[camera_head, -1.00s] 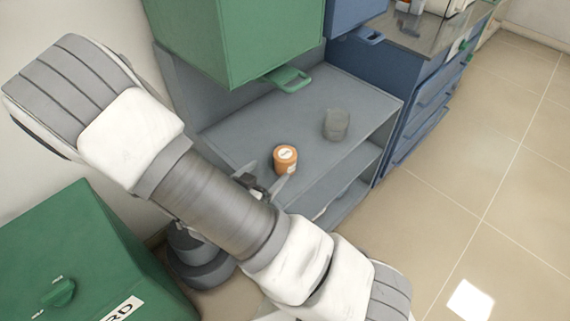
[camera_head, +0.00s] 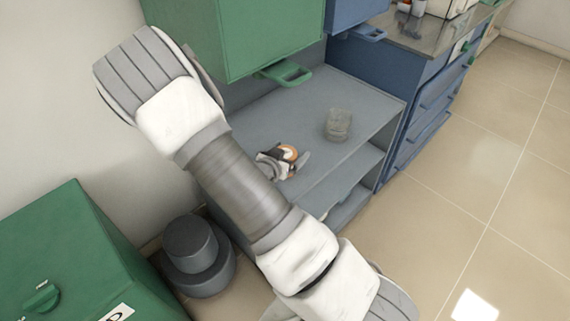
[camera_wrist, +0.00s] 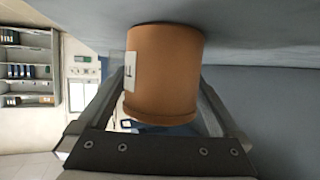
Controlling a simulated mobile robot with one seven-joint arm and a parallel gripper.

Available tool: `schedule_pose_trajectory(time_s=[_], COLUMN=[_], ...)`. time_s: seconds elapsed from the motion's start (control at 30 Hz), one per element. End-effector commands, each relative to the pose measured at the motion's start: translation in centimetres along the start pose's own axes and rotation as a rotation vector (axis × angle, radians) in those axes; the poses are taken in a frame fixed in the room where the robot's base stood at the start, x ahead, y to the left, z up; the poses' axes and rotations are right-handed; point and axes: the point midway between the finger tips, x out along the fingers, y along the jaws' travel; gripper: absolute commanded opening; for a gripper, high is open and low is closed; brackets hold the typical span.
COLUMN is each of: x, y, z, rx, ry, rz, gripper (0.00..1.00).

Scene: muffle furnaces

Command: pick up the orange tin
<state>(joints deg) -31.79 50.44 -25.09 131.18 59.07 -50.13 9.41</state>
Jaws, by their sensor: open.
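The orange tin (camera_head: 289,152) stands on the grey shelf top below the green cabinet, partly hidden by my gripper in the head view. In the wrist view the orange tin (camera_wrist: 165,75) fills the middle, with a white label on its left side. My gripper (camera_head: 291,160) is at the tin. In the wrist view my gripper (camera_wrist: 160,92) is open, with one finger on each side of the tin. I cannot tell whether either finger touches it.
A grey translucent jar (camera_head: 339,124) stands on the shelf top (camera_head: 300,112) to the right of the tin. A green cabinet with a handle (camera_head: 287,75) overhangs the back. Blue drawers (camera_head: 430,110) stand at the right. Dark round stacked weights (camera_head: 195,255) are at the lower left.

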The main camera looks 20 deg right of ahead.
Motion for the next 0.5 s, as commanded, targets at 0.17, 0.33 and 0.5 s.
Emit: schedule_pose_trajectory(time_s=[0.17, 0.33, 0.5], x=[0.08, 0.06, 0.05], y=[-0.01, -0.02, -0.02], z=[-0.04, -0.04, -0.04], rx=[0.0, 0.0, 0.0], ry=[0.0, 0.0, 0.0], rz=[0.0, 0.0, 0.0], gripper=[1.0, 0.78, 0.48])
